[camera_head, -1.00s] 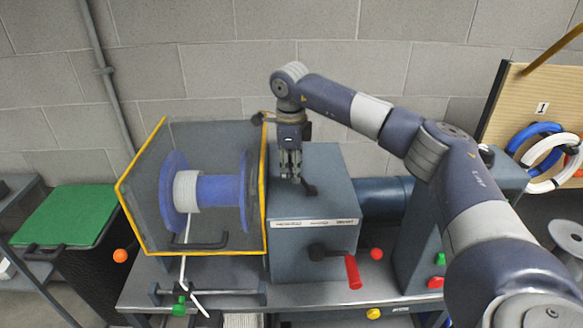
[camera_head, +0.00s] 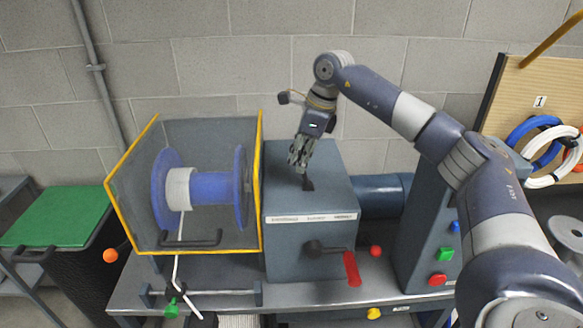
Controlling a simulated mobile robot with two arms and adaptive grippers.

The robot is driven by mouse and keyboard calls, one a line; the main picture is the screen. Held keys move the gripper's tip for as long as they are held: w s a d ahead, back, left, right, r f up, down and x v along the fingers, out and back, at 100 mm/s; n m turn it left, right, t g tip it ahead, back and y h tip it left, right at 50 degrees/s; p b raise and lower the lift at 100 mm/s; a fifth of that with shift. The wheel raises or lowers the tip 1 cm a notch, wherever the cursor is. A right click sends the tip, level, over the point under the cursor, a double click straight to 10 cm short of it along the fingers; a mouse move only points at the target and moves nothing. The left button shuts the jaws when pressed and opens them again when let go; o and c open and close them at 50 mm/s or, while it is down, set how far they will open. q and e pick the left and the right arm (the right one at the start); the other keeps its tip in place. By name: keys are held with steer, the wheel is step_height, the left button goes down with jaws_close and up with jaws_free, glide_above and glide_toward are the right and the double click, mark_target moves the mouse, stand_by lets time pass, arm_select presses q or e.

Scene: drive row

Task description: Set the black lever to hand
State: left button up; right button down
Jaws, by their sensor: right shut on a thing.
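The black lever (camera_head: 307,184) stands on top of the grey gearbox housing (camera_head: 300,250). Its dark base shows, and its upper part is hidden at my right gripper's fingers. My right gripper (camera_head: 299,163) comes down from above, tilted with its fingers pointing down and a little left. It is shut on the black lever. A pale label strip (camera_head: 313,218) with several small words runs along the housing's top front edge; the words are too small to read surely. My left gripper is not in view.
A yellow-framed clear guard (camera_head: 259,190) around a blue spool (camera_head: 215,188) stands close left of the housing. A control post with green and red buttons (camera_head: 437,280) stands right. Wall behind.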

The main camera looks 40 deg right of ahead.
steer(key=shift+s+d+r+t+y+b, duration=0.1)
steer(key=shift+s+d+t+y+b, duration=0.2)
steer(key=shift+d+y+b, duration=0.3)
steer(key=shift+s+d+t+y+b, duration=0.2)
steer(key=shift+d+t+y+b, duration=0.15)
steer(key=shift+b, duration=0.3)
steer(key=shift+s+d+r+t+y+b, duration=0.1)
steer(key=shift+d+r+t+y+b, duration=0.1)
steer(key=shift+t+y+b, duration=0.1)
steer(key=c, duration=1.3)
jaws_free()
steer(key=v, duration=1.2)
